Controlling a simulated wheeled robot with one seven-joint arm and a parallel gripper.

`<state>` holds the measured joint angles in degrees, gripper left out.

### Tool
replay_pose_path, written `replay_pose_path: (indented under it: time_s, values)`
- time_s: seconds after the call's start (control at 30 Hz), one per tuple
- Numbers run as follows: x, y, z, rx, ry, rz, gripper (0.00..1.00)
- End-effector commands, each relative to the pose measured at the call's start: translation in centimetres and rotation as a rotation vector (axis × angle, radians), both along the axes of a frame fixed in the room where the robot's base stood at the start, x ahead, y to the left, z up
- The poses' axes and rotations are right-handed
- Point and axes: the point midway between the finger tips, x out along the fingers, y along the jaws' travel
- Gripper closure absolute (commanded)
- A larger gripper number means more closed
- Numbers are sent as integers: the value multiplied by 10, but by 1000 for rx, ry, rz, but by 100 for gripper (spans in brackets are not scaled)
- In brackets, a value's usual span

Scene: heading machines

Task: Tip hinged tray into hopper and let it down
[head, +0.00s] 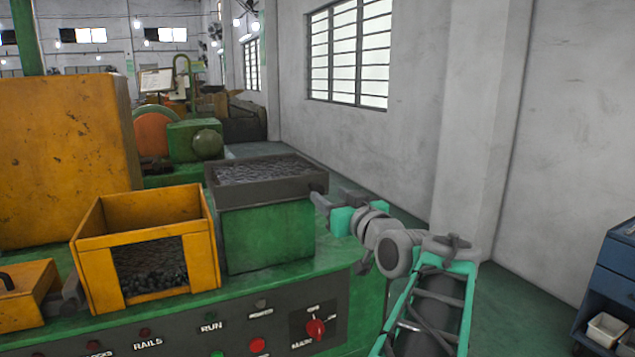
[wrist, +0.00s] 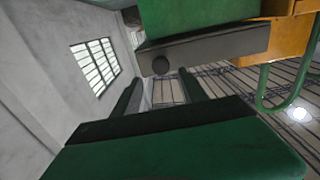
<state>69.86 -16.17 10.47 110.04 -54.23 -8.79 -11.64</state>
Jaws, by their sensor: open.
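The hinged tray (head: 262,195) is dark grey, full of small dark pieces, and lies level on a green block (head: 266,240). The hopper (head: 198,262) is a yellow open-topped box to its left, with a window showing dark pieces inside. My gripper (head: 319,200) is at the tray's right end. In the wrist view my gripper (wrist: 158,80) is open, with a finger on each side of a round dark knob (wrist: 160,65) on the tray's end wall (wrist: 215,45). The fingers look clear of the knob. The tray's hinge cannot be made out.
A control panel (head: 235,328) with buttons and a red knob runs along the machine's front. A large yellow housing (head: 65,150) stands at the left. A blue cart (head: 608,275) is at the right edge. Green floor lies between machine and wall.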

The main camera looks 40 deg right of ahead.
Motion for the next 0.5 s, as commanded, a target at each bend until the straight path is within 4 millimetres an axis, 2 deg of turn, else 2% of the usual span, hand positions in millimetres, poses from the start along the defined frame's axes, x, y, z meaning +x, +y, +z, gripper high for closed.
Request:
replay_pose_path:
  time_s: [0.3, 0.5]
  values:
    - [58, -13, 2, 4, 4, 6, 49]
    - [69, -17, -1, 1, 4, 3, 49]
